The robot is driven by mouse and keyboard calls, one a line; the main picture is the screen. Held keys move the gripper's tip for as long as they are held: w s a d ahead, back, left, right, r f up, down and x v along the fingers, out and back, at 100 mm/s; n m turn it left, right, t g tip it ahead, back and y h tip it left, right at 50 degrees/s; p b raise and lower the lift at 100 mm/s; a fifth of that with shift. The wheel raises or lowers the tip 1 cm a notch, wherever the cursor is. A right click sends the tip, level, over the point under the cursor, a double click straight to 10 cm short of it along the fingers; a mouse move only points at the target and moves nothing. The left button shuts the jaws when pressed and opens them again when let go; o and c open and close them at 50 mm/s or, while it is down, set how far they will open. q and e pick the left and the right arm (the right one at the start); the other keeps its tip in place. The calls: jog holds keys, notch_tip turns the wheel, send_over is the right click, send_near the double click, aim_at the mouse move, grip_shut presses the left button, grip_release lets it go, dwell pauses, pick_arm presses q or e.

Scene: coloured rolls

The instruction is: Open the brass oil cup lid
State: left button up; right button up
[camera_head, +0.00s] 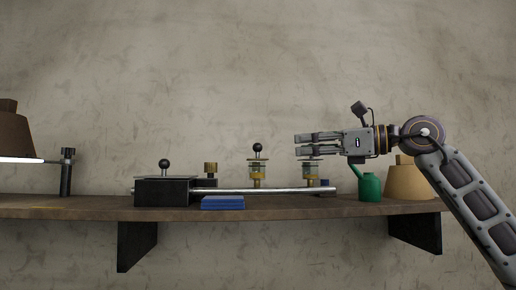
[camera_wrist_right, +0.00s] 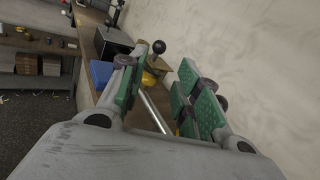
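A brass oil cup (camera_head: 257,182) with a glass middle stands upright on a metal rail; its flat lid (camera_head: 257,159) carries a black ball knob (camera_head: 257,147) and looks closed. In the right wrist view the black ball (camera_wrist_right: 158,47) and brass lid (camera_wrist_right: 158,66) show beyond and between my fingertips. My right gripper (camera_head: 298,145) is open and empty, pointing left, to the right of the knob and apart from it. A second glass-and-brass cup (camera_head: 311,182) stands under my right fingers, its top partly hidden by them. My left gripper is not in view.
A dark box (camera_head: 163,190) with a ball-topped lever stands left on the wooden shelf (camera_head: 90,208). A blue block (camera_head: 222,203) lies in front of the rail (camera_head: 285,190). A green oil can (camera_head: 369,188) and a tan cone-shaped object (camera_head: 408,182) stand right.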

aim_at(258, 147)
jog(key=shift+a, duration=0.1)
jog(key=shift+p+x, duration=2.35)
jog(key=shift+x, duration=4.45)
grip_shut()
